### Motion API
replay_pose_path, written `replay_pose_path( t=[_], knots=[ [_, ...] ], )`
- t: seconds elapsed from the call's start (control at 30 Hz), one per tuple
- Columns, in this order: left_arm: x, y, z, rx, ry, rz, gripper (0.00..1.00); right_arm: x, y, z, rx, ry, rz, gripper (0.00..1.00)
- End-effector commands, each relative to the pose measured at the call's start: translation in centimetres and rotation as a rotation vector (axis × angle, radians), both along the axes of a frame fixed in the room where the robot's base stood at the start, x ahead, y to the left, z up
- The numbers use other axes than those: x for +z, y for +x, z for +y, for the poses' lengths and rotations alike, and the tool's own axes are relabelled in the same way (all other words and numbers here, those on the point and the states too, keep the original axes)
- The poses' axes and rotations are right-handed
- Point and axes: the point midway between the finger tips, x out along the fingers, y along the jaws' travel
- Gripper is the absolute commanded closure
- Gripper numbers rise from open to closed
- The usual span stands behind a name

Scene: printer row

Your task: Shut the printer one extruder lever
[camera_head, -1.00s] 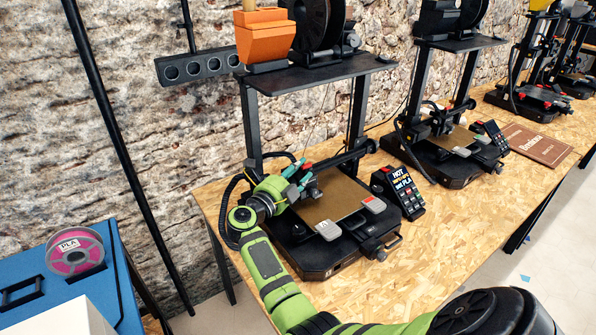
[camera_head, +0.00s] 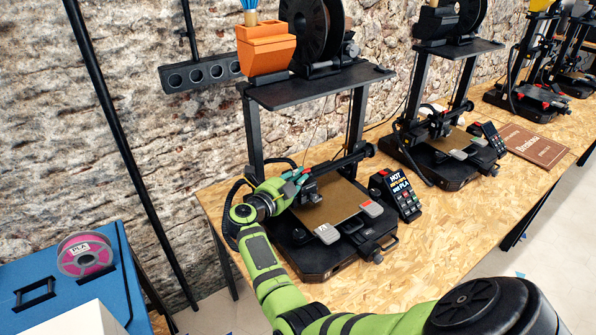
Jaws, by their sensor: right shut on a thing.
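Printer one (camera_head: 300,258) is the nearest black printer on the wooden bench, with a tan bed plate (camera_head: 335,203). Its extruder (camera_head: 312,190) sits on the gantry beam near the left post. The small extruder lever is mostly hidden at my fingertips; small red and teal parts show there. My right gripper (camera_head: 292,180), on the green arm reaching in from below, is at the extruder's left side and is shut on what looks like the lever. The lever's exact angle cannot be told. My left gripper is not in view.
A control screen (camera_head: 395,192) stands right of the printer. A spool (camera_head: 318,28) and orange bin (camera_head: 265,48) sit on the top shelf (camera_head: 320,84). A second printer (camera_head: 440,160) stands farther right. A pink spool (camera_head: 84,256) is on a blue surface at left. The front bench is clear.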

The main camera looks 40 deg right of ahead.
Motion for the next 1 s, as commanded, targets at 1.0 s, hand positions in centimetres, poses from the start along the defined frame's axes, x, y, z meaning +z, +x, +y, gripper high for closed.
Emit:
replay_pose_path(
  t=[1.0],
  knots=[
    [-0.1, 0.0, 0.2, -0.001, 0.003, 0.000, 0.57, 5.8, 0.2, 0.1, 0.003, 0.000, -0.011, 0.64]
  ],
)
